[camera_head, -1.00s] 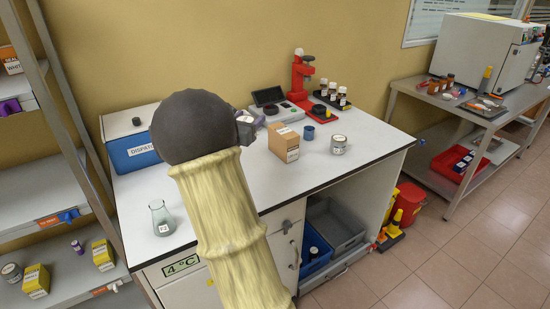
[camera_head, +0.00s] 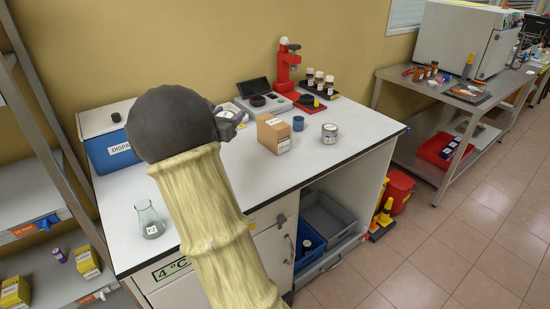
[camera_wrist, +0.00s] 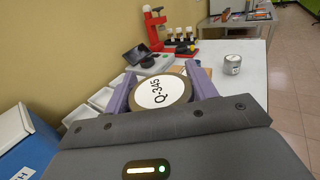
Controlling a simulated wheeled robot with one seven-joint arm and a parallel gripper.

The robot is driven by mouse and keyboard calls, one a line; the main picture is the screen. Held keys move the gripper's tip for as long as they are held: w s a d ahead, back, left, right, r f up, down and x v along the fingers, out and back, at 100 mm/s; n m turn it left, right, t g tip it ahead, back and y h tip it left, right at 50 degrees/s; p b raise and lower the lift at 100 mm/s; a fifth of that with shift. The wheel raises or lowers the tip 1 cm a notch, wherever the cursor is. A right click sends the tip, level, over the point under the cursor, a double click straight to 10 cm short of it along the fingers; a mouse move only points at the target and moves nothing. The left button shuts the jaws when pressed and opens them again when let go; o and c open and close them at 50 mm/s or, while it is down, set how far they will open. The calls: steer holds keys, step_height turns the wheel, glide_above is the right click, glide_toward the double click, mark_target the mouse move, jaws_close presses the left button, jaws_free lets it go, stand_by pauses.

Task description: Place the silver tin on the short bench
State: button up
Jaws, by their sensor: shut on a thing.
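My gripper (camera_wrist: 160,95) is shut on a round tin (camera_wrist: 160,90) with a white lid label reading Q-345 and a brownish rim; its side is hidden. In the head view my gripper (camera_head: 232,118) is mostly hidden behind my own arm, above the white-topped bench (camera_head: 345,160). A second, silver-looking tin (camera_head: 329,133) with a pale label stands upright on this bench, right of a cardboard box; it also shows in the wrist view (camera_wrist: 232,64). A grey bench (camera_head: 425,82) stands at the right. I cannot tell which bench is the short one.
The white bench also carries a flask (camera_head: 148,220), a blue dispatch box (camera_head: 105,138), the cardboard box (camera_head: 272,133), a blue cup (camera_head: 298,123) and a red device (camera_head: 287,65). The grey bench holds a large white instrument (camera_head: 462,45). Open tiled floor (camera_head: 450,230) lies at the right.

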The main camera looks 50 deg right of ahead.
step_height(320, 180, down, 7)
steer(key=b, duration=0.6)
steer(key=shift+s+r, duration=0.1)
steer(key=shift+f+b, duration=0.55)
steer(key=shift+f, duration=2.6)
steer(key=shift+f, duration=1.85)
steer(key=shift+f+b, duration=0.1)
steer(key=shift+b, duration=0.25)
